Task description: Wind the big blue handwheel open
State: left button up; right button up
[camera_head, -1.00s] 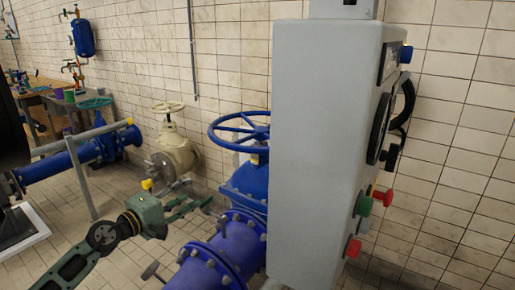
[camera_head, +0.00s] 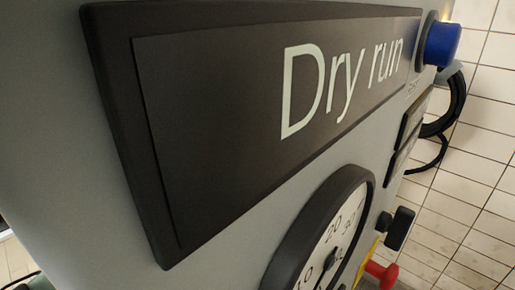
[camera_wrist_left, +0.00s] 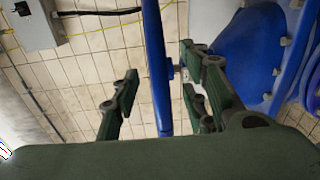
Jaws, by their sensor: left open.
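In the left wrist view, a long blue bar (camera_wrist_left: 155,60) runs top to bottom between the fingers of my left gripper (camera_wrist_left: 160,68). It looks like the rim of the big blue handwheel seen edge-on, with a short blue stub on its right side. The fingers are open, one on each side of the bar, with gaps showing. How deep the bar sits between them is hard to tell. The head view does not show the handwheel; the grey control cabinet (camera_head: 50,130) fills it. My right gripper is in neither view.
The cabinet face, with its "Dry run" sign (camera_head: 250,110), dial (camera_head: 325,240) and blue button (camera_head: 438,42), is very close to the head camera. In the wrist view, blue valve or pipe parts (camera_wrist_left: 240,50) lie right of the gripper and a grey wall box (camera_wrist_left: 35,25) is at upper left.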

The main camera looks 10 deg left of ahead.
pick_arm(q)
jog(key=x, duration=0.6)
jog(key=shift+r+p, duration=0.25)
jog(key=shift+p, duration=0.1)
jog(key=shift+w+d, duration=0.15)
jog(key=shift+w, duration=0.1)
jog(key=shift+w+d+f, duration=0.1)
jog(key=shift+w+d, duration=0.05)
jog(key=shift+w, duration=0.1)
jog(key=c, duration=0.6)
grip_shut()
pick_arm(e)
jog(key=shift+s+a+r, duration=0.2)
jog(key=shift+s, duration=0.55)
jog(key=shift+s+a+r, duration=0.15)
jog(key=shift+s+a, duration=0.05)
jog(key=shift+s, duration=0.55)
